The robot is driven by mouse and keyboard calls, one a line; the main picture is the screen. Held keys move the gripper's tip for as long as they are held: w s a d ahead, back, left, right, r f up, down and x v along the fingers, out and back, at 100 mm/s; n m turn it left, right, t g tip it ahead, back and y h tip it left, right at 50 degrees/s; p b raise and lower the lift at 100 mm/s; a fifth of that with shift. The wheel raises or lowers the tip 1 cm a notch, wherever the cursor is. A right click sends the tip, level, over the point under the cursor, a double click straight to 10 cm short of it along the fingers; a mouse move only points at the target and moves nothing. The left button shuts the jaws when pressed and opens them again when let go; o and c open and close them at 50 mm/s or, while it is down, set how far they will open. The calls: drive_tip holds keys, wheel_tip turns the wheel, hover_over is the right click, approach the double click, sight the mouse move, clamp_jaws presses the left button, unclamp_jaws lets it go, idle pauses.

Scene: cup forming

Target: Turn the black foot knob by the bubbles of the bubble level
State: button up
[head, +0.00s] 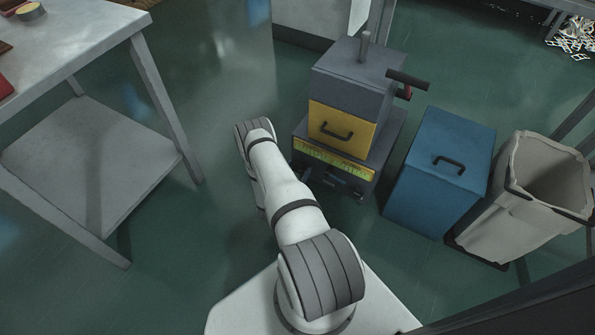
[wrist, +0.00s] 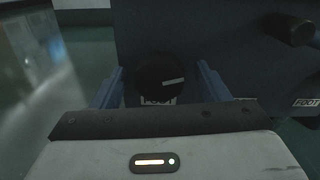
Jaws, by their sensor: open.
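The black foot knob (wrist: 160,76) is a round dark dial with a pale pointer line, on the dark face of the machine (wrist: 230,45) in the wrist view. The pointer lies nearly level, toward the right. A label partly reading FOOT sits just under the knob. My gripper (wrist: 163,80) is open, with one blue finger left of the knob and one right of it. Whether either finger touches the knob I cannot tell. In the head view my arm reaches toward the left side of the machine (head: 354,72), and the gripper is hidden.
A blue bin (head: 440,170) and a pale waste bin (head: 520,210) stand right of the machine. A grey table (head: 85,45) stands left, with open floor between.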

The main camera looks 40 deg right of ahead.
drive_tip(key=c, duration=1)
drive_tip(key=shift+m, duration=1)
drive_tip(key=o, duration=1)
drive_tip(key=p+v, duration=0.2)
drive_tip(key=v, duration=0.5)
drive_tip(key=shift+s+a, duration=0.15)
drive_tip(key=shift+a, duration=0.15)
drive_tip(key=shift+r, duration=0.1)
